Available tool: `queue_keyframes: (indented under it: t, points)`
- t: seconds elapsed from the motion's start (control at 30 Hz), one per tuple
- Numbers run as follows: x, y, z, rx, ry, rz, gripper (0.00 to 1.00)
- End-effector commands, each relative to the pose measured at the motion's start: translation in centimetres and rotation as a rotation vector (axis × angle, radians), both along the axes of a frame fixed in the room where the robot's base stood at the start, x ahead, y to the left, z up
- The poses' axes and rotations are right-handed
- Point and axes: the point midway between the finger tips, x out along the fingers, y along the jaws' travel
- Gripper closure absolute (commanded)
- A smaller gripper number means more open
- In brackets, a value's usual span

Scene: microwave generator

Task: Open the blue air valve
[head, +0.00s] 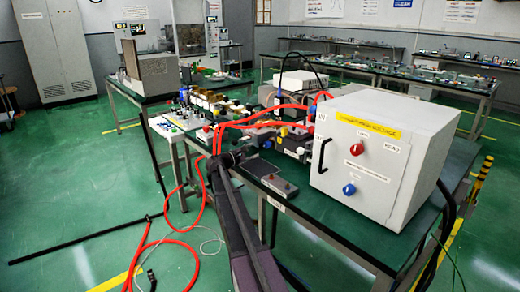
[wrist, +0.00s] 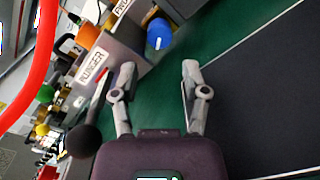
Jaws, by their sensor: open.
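A round blue knob (wrist: 159,33) with a white mark shows in the wrist view, beyond my open fingertips and roughly in line with the gap between them. It is next to a grey unit with a label reading PLUNGER (wrist: 93,67). My gripper (wrist: 159,68) is open, with nothing between its fingers. In the head view my gripper (head: 226,158) is at the front edge of the bench, and the knob in front of it cannot be made out. Another blue knob (head: 349,189) is on the front of the white box, below a red one.
The white box (head: 382,150) stands on the right of the green bench (head: 335,225). Red hoses (head: 262,110) loop over the bench and down to the floor. An orange knob (wrist: 89,36) and a dark ball-ended lever (wrist: 82,141) are left of my fingers in the wrist view.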

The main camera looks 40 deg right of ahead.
Motion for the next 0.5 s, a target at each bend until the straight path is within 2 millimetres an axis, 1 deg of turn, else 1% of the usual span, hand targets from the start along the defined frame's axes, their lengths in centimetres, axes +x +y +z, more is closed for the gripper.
queue_keyframes:
  t: [0.03, 0.2, 0.3, 0.5]
  points:
    - [-0.1, 0.9, 0.0, 0.000, 0.000, 0.003, 0.41]
    - [-0.2, 2.7, 0.0, 0.000, 0.000, 0.001, 0.41]
    - [-0.2, 3.3, 0.0, 0.000, 0.000, 0.001, 0.41]
    - [-0.3, 3.6, 0.0, 0.000, 0.000, 0.000, 0.41]
